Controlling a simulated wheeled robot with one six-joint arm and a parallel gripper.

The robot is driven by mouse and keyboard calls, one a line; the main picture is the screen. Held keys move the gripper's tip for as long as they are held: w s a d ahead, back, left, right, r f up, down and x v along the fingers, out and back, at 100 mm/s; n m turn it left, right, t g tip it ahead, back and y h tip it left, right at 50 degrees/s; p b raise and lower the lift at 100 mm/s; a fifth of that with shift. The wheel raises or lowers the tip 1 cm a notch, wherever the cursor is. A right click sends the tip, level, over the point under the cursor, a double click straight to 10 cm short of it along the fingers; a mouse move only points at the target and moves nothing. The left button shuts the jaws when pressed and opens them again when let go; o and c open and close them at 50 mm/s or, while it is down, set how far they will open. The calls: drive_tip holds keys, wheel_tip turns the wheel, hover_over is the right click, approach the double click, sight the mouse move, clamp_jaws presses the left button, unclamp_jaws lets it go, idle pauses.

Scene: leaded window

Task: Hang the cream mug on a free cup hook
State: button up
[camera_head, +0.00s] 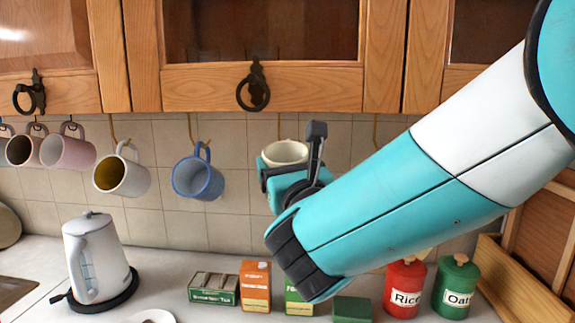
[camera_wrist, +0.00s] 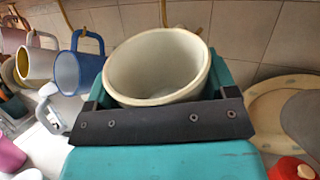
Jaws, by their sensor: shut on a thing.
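My gripper (camera_head: 288,183) is shut on the cream mug (camera_head: 285,153), seen in the head view under the cabinet. In the wrist view the cream mug (camera_wrist: 158,65) sits between the fingers (camera_wrist: 158,97), its open mouth facing the camera. Its handle cannot be made out. A brass cup hook (camera_head: 279,126) with no mug on it shows just above and behind the mug; I cannot tell whether they touch. Another bare hook (camera_head: 375,132) is further right, above my arm. The wrist view also shows a brass hook (camera_wrist: 164,14) beyond the mug's rim.
A blue mug (camera_head: 197,177), a pale mug with yellow inside (camera_head: 121,175), a pink mug (camera_head: 68,151) and a brown one (camera_head: 24,149) hang to the left. A kettle (camera_head: 93,258), boxes (camera_head: 256,286) and red (camera_head: 405,289) and green tins (camera_head: 455,287) stand below.

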drive_tip(key=o, duration=1)
